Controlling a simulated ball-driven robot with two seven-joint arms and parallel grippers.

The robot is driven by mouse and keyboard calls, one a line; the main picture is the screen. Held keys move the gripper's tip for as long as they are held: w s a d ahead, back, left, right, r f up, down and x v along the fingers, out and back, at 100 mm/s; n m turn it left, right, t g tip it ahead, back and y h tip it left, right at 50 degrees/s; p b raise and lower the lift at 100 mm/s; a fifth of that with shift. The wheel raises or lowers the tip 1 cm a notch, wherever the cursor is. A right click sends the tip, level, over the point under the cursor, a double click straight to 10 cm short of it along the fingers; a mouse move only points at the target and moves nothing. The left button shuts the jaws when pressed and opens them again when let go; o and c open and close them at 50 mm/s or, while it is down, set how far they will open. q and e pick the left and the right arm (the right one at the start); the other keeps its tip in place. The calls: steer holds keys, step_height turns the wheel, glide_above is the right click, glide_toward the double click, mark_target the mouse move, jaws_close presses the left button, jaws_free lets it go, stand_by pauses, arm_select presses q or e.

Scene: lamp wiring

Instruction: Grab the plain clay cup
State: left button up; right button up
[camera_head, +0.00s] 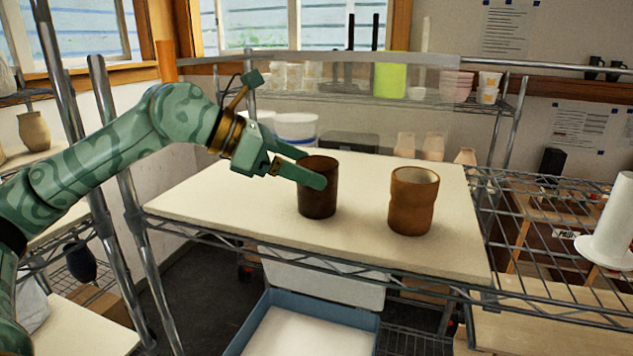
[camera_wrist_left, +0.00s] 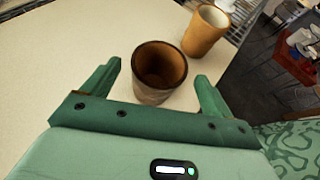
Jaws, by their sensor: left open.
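A dark brown cup (camera_head: 318,203) stands upright on the pale board of the shelf. Its round open mouth shows in the left wrist view (camera_wrist_left: 160,72). A lighter orange-brown cup (camera_head: 412,203) with a waisted side and a pale inside stands to its right, also seen in the left wrist view (camera_wrist_left: 205,32). My left gripper (camera_head: 313,168) is open at the dark cup, one finger passing in front of its upper part and the other behind. In the left wrist view the dark cup sits between the spread fingertips (camera_wrist_left: 158,72). I cannot tell whether they touch it. My right gripper is not in view.
The pale board (camera_head: 215,205) is clear around both cups. A wire rack (camera_head: 545,235) adjoins it on the right, with a white roll (camera_head: 612,220) on it. Metal posts (camera_head: 130,190) stand at the left. A blue bin (camera_head: 320,312) is below.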

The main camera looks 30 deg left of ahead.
mark_target(318, 168)
arm_select(q)
steer(key=p+x, duration=0.1)
steer(key=x, duration=0.2)
steer(key=shift+w+d, duration=0.1)
steer(key=shift+w, duration=0.25)
steer(key=shift+s+r, duration=0.1)
steer(key=shift+s, duration=0.1)
steer(key=c, duration=1.2)
steer(key=shift+w, duration=0.1)
